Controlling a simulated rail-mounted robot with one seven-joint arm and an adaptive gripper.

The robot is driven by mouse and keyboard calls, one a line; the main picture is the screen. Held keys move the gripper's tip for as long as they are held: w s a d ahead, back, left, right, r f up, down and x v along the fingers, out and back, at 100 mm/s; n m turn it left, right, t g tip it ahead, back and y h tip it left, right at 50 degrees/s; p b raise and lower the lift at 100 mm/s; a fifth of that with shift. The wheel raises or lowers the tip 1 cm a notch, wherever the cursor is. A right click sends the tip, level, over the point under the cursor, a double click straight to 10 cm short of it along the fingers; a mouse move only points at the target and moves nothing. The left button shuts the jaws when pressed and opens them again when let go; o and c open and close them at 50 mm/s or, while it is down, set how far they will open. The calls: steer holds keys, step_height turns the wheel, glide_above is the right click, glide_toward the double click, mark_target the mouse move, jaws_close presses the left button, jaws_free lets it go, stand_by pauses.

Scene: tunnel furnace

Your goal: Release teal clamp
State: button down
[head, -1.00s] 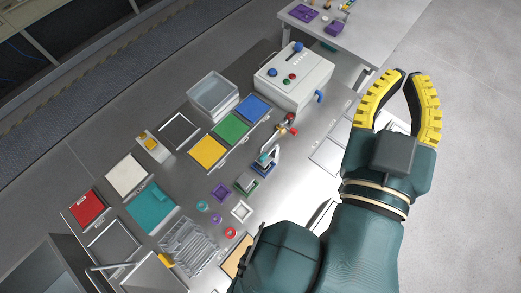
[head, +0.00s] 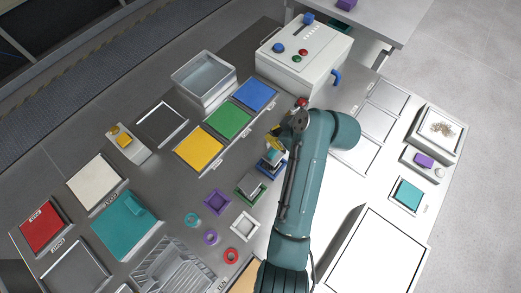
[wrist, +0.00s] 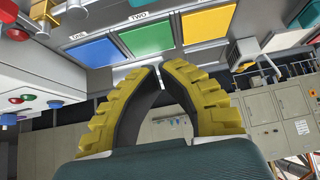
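My gripper (head: 274,141) is above the middle of the bench, just in front of the green and yellow panels. In the wrist view its two curved yellow fingers (wrist: 158,66) arch inward and their tips nearly meet, with nothing clearly held between them. A small clamp-like fixture with a blue base (head: 271,164) stands directly below the fingertips in the head view, partly hidden by them. I cannot make out a clearly teal clamp on it. A similar fixture with a green base (head: 249,188) stands just in front of it, uncovered.
A white control box (head: 303,60) with coloured buttons stands behind the gripper. Blue (head: 255,95), green (head: 229,120) and yellow (head: 199,147) panels lie left of it.

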steer(key=shift+d+f, duration=0.2)
steer(key=shift+f, duration=0.3)
steer(key=shift+r, duration=0.15)
steer(key=f, duration=0.2)
steer(key=a+f, duration=0.1)
steer(key=f, duration=0.2)
steer(key=w+f, duration=0.1)
steer(key=f, duration=0.2)
steer(key=shift+w+a, duration=0.1)
steer(key=shift+a, duration=0.3)
steer(key=shift+r, duration=0.1)
